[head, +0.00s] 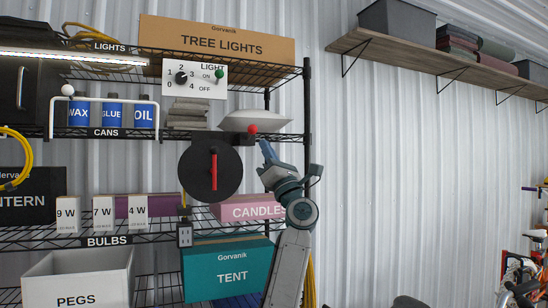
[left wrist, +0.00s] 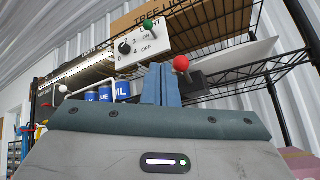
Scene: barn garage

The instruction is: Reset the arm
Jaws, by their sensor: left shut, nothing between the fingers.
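My left arm (head: 292,245) rises from the lower middle of the head view, in front of the shelf's right side. Its left gripper (head: 266,150) points up, with its blue fingers just below and right of a red ball knob (head: 252,129). In the left wrist view the two blue fingers (left wrist: 161,84) are together with nothing between them. The red knob (left wrist: 181,63) appears right of the fingertips there, apart from them in the picture; the depth gap is unclear. My right gripper is in neither view.
A wire shelf holds a control panel (head: 194,79) with a dial and green knob, blue cans (head: 112,115), a black disc with a red handle (head: 211,172), a pink candles box (head: 248,208) and a teal tent box (head: 228,270). The wall right of the shelf is clear below a wooden shelf (head: 430,60).

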